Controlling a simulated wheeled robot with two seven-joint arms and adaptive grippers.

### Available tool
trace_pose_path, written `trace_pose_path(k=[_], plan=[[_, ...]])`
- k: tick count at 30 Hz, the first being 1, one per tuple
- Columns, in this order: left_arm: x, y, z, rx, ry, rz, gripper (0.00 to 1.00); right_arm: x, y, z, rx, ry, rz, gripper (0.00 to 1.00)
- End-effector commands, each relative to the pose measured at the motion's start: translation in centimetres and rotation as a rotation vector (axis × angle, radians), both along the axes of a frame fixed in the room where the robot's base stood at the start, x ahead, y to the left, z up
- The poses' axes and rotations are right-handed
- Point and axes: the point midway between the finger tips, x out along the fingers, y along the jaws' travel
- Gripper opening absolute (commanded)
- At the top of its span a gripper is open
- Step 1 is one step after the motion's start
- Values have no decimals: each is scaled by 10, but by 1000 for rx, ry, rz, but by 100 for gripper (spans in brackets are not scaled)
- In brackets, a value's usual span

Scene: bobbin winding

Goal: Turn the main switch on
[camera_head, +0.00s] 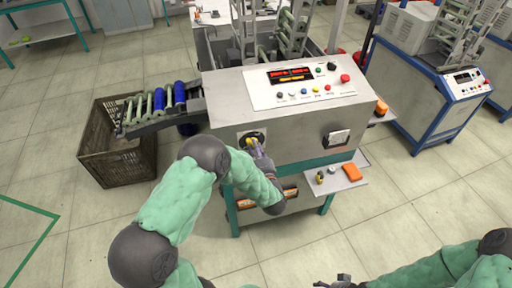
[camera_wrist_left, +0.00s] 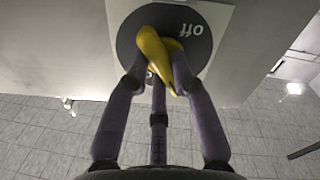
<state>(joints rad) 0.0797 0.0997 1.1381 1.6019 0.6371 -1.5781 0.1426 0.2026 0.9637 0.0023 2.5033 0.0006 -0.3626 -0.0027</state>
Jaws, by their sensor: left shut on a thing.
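The main switch (camera_head: 247,134) is on the front of the winding machine, with a dark round plate on a pale backing. In the left wrist view its yellow handle (camera_wrist_left: 154,50) crosses the dark dial (camera_wrist_left: 199,47), and the word "off" on the dial appears upside down. My left gripper (camera_head: 257,149) is at the switch; in the wrist view its fingers (camera_wrist_left: 158,78) are shut on the yellow handle, one on each side. The fingers hide part of the dial. My right gripper (camera_head: 334,283) is at the bottom edge, partly cut off, away from the machine.
The machine's sloped panel (camera_head: 285,96) has a lit display (camera_head: 291,75), several buttons and a red knob (camera_head: 345,78). A side shelf (camera_head: 338,180) holds an orange block (camera_head: 352,172). A crate (camera_head: 92,157) stands left, below a chute with blue bobbins. Another machine stands at right.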

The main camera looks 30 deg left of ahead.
Motion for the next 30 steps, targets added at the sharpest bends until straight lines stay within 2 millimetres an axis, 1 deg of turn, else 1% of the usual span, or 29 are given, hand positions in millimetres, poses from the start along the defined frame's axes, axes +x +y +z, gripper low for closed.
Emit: trace_pose_path(k=[1, 7, 12, 17, 25, 26, 27, 29, 30], plan=[[-7, 0, -13, -10, 30, 5, 0, 0, 0, -1, 0, 0, 0, 73], [-7, 0, -13, 18, 57, 6, 0, 0, 0, 2, 0, 0, 0, 73], [-8, 0, -12, 130, 168, 5, 0, 0, 0, 10, 0, 0, 0, 73], [-8, 1, -12, 211, 245, 5, 0, 0, 0, 14, 0, 0, 0, 73], [-8, 1, -12, 227, 260, 6, 0, 0, 0, 13, 0, 0, 0, 73], [-8, 1, -12, 228, 259, 7, 31, 0, 0, 13, 0, 0, 0, 73], [-8, 1, -12, 227, 259, 7, 42, 0, 0, 13, 0, 0, 0, 73], [-8, 1, -12, 228, 256, 7, 59, 0, 0, 13, 0, 0, 0, 73], [-7, 1, -11, 227, 255, 7, 70, 0, 0, 13, 0, 0, 0, 73]])
